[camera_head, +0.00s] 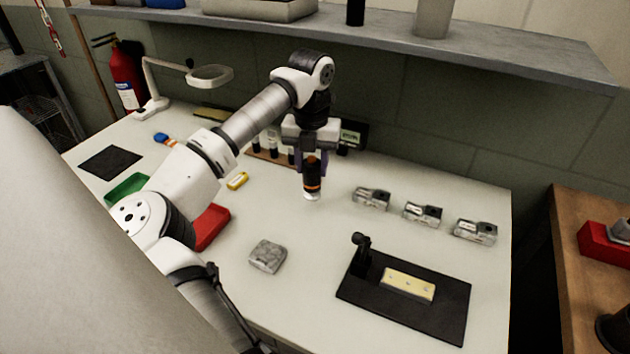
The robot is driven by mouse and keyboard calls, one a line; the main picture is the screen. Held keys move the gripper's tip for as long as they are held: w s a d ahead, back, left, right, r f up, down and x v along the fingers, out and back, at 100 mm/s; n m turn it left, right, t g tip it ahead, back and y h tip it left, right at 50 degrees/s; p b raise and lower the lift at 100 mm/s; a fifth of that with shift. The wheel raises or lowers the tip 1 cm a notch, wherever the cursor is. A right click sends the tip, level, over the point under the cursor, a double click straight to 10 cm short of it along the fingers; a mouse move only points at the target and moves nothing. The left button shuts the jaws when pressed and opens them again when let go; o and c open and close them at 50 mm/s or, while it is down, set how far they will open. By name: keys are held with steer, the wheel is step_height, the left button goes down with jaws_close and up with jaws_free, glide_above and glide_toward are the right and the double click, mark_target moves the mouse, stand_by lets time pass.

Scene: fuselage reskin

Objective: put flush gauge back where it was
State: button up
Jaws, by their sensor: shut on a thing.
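The flush gauge (312,180) appears to be the upright dark cylinder with orange bands and a pale foot, near the middle of the white worktable (325,235). My gripper (312,160) points down and is shut on its upper part. The foot is at or just above the table surface; I cannot tell whether it touches. A low wooden rack (262,157) with several dark upright items stands behind and left of the gauge, partly hidden by my arm and gripper.
Three metal blocks (371,198) stand in a row to the right. A black mat (440,315) with a cream plate (408,284) and a dark stand lies front right. A grey block (268,257), yellow item (238,181) and red tray (212,227) are left. A shelf (450,50) overhangs the back.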

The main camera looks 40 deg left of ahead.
mark_target(312, 179)
steer(key=shift+f+p, duration=0.4)
steer(key=shift+f, duration=1.7)
steer(key=shift+f, duration=0.1)
steer(key=shift+f, duration=0.15)
steer(key=o, duration=1)
steer(key=shift+r, duration=0.2)
step_height(312, 179, up, 12)
steer(key=shift+r+b, duration=0.1)
steer(key=shift+b, duration=0.8)
